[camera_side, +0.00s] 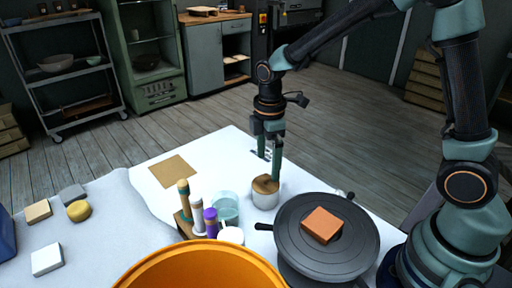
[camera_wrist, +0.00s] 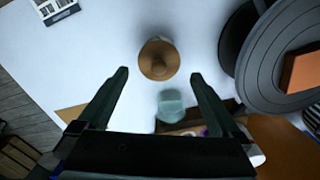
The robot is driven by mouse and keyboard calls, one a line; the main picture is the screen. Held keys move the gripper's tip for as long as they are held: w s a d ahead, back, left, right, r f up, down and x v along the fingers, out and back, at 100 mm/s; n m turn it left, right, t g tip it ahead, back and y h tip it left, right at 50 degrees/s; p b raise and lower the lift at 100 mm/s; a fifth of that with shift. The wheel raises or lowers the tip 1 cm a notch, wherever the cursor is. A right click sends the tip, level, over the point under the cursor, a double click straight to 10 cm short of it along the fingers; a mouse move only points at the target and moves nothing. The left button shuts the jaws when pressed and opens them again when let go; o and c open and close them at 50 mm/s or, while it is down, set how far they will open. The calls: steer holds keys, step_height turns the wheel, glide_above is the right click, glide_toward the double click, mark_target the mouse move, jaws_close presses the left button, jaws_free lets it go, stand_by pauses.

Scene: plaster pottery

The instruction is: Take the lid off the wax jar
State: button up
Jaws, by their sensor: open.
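The wax jar (camera_side: 264,200) is a small white pot standing on the white table cover. Its round brown lid (camera_side: 264,186) sits on top, and its knob shows in the wrist view on the lid (camera_wrist: 159,62). My gripper (camera_side: 268,166) points down just above the jar, open and empty. In the side view one finger overlaps the lid, so I cannot tell whether it touches. In the wrist view my gripper's fingertips (camera_wrist: 159,74) are spread on either side of the lid, with the lid slightly beyond them. The jar body is mostly hidden under the lid there.
A dark turntable (camera_side: 355,250) with an orange block (camera_side: 322,225) stands close right of the jar. A glass cup (camera_side: 225,207) and several bottles in a rack (camera_side: 184,225) stand left. A large orange bowl (camera_side: 200,268) is in front. The cover behind the jar is mostly clear.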

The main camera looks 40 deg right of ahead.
mark_target(267, 176)
steer(key=shift+a+f, duration=0.1)
steer(key=shift+f, duration=2.6)
steer(key=c, duration=1)
